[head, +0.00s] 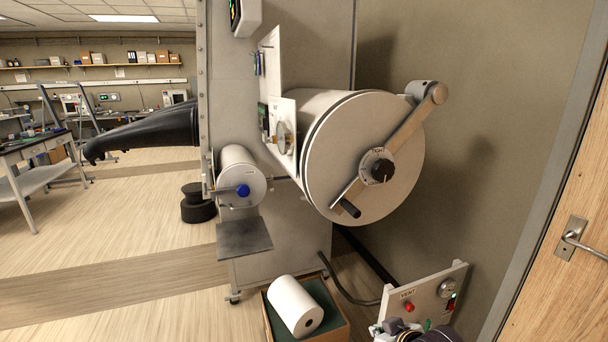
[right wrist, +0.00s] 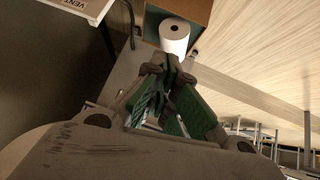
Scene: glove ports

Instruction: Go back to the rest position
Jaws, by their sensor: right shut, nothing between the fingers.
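My right gripper (right wrist: 168,72) shows in the right wrist view with its grey fingertips together and nothing between them. Green pads line the fingers behind the tips. Beyond the tips, and apart from them as far as I can tell, is a white roll (right wrist: 174,36) in an open box (right wrist: 198,10). In the head view dark and green parts at the bottom edge, in front of the VENT panel, look like this gripper, mostly cut off. My left gripper is in neither view.
A large round port door (head: 335,160) with a crank handle (head: 405,135) faces me. Below stand a smaller cylinder (head: 238,165), a shelf (head: 245,238), the box (head: 335,318) with the white roll (head: 293,302), and the VENT panel (head: 420,298). Open floor (head: 110,230) lies left; a wooden door (head: 565,270) right.

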